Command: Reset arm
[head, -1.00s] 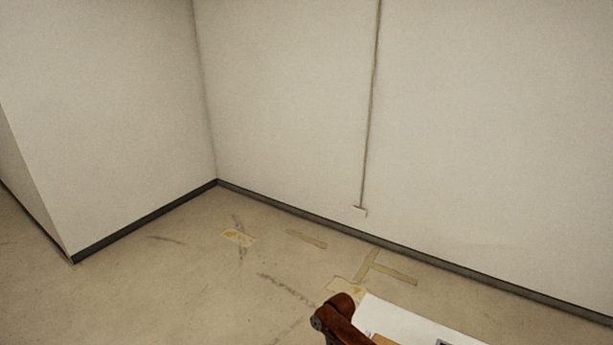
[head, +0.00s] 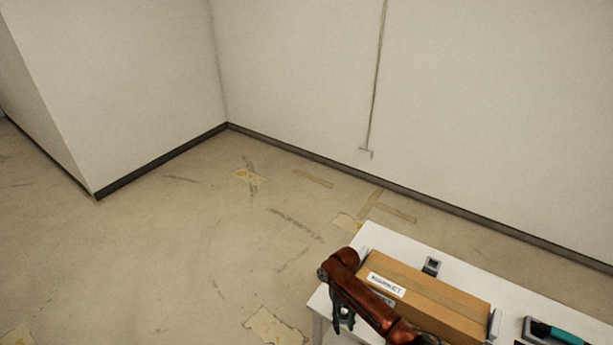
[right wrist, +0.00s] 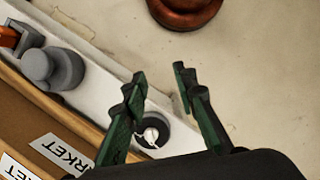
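My right arm comes in at the bottom of the head view, in front of a cardboard box. Its dark gripper (head: 343,310) points down at the near left end of the white table (head: 380,238). In the right wrist view the two green and black fingers of this gripper (right wrist: 158,75) stand apart with nothing held between them. A small round black item with a white centre (right wrist: 152,133) shows behind and below the fingers. My left gripper is not in view.
The labelled cardboard box (head: 450,296) lies on the table beside my right arm. A small grey device (head: 432,266) stands behind it. A teal and dark item (head: 552,333) is at the right. Open floor (head: 180,260) lies left of the table, with bare walls behind.

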